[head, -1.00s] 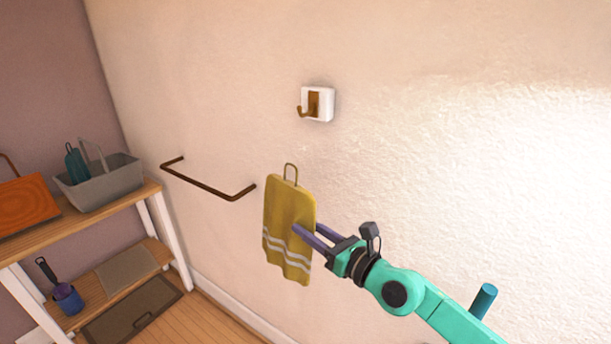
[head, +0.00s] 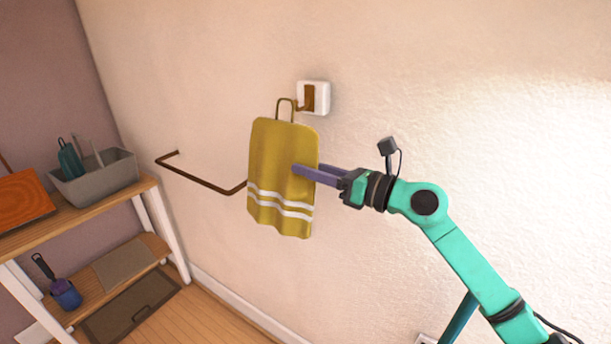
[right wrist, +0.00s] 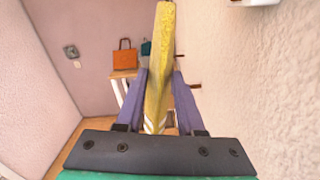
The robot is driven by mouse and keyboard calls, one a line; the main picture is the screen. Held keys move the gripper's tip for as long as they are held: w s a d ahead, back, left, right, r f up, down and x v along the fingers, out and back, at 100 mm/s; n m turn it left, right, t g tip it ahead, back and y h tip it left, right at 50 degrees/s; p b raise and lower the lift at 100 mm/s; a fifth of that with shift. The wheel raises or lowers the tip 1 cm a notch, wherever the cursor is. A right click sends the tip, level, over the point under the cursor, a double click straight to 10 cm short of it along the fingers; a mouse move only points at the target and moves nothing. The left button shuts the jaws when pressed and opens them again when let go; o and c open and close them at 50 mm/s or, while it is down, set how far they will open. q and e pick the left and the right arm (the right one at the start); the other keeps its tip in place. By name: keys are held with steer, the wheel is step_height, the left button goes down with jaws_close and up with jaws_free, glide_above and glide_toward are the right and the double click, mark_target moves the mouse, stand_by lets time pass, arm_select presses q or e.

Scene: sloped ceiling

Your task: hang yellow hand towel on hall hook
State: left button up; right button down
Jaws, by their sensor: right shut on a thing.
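The yellow hand towel (head: 282,160) with white stripes hangs upright from my right gripper (head: 300,171), which is shut on its right edge. The towel also shows edge-on between the fingers (right wrist: 158,100) in the right wrist view. A wire loop (head: 286,108) stands up from the towel's top. The brown hall hook on its white plate (head: 316,97) is on the wall. In the head view the loop overlaps the hook's tip; I cannot tell whether they touch. My left gripper is not in view.
A dark towel bar (head: 200,181) is on the wall left of and behind the towel. A wooden shelf (head: 112,203) at the left holds a grey caddy (head: 100,180) and an orange bag (head: 22,200). The wall to the right of the hook is clear.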

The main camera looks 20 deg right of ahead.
steer(key=shift+w+d+f+b, duration=0.35)
steer(key=shift+w+d+b, duration=0.2)
steer(key=shift+d, duration=0.15)
steer(key=shift+w+d+f+b, duration=0.4)
steer(key=shift+w+d+b, duration=0.05)
steer(key=shift+w+d, duration=0.2)
steer(key=shift+w+d+f+b, duration=0.35)
steer(key=shift+w+d+b, duration=0.15)
steer(key=shift+d, duration=0.2)
steer(key=shift+c, duration=2.2)
jaws_free()
steer(key=shift+s, duration=0.1)
steer(key=b+v, duration=0.7)
steer(key=v, duration=0.7)
steer(key=shift+d, duration=0.2)
